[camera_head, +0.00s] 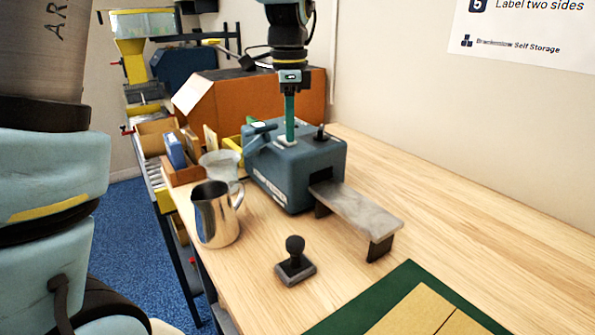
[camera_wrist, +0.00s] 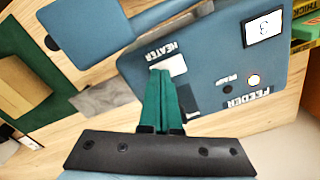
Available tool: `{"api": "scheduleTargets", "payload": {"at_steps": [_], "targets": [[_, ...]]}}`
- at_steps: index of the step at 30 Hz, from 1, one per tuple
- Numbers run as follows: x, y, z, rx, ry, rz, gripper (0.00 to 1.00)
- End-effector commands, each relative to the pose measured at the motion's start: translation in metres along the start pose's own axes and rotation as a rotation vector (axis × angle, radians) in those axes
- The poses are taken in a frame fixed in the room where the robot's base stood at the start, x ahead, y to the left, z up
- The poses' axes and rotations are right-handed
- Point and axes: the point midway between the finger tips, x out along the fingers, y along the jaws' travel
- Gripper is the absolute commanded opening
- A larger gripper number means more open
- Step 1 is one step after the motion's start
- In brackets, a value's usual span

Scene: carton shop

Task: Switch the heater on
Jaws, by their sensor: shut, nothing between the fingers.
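The blue-grey machine (camera_head: 300,185) stands on the wooden bench. In the wrist view its top panel (camera_wrist: 222,65) has the word HEATER beside a pale switch (camera_wrist: 172,66). My gripper (camera_head: 289,138) points straight down over the machine's top, its green fingers shut with nothing between them. In the wrist view the fingertips (camera_wrist: 161,73) overlap the lower left edge of the heater switch and hide part of it. I cannot tell whether they touch it or which way it is tipped. No heater light can be made out.
The panel also has a FEEDER label (camera_wrist: 248,100), a dial marked 3 (camera_wrist: 264,27) and a small pale lamp (camera_wrist: 253,80). A steel jug (camera_head: 214,215), a stamp (camera_head: 295,262) and a grey outfeed table (camera_head: 357,205) stand nearby.

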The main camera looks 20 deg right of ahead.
Motion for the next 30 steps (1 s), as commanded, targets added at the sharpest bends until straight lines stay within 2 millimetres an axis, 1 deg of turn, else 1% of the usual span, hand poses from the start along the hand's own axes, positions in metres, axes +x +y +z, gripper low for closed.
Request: {"api": "scheduleTargets", "payload": {"at_steps": [2, 5, 30], "targets": [[0.002, 0.001, 0.000, 0.000, -0.002, 0.004, 0.00], [-0.002, 0.001, 0.000, 0.000, -0.002, 0.004, 0.00], [-0.067, 0.000, 0.000, 0.000, -0.001, 0.002, 0.00]]}}
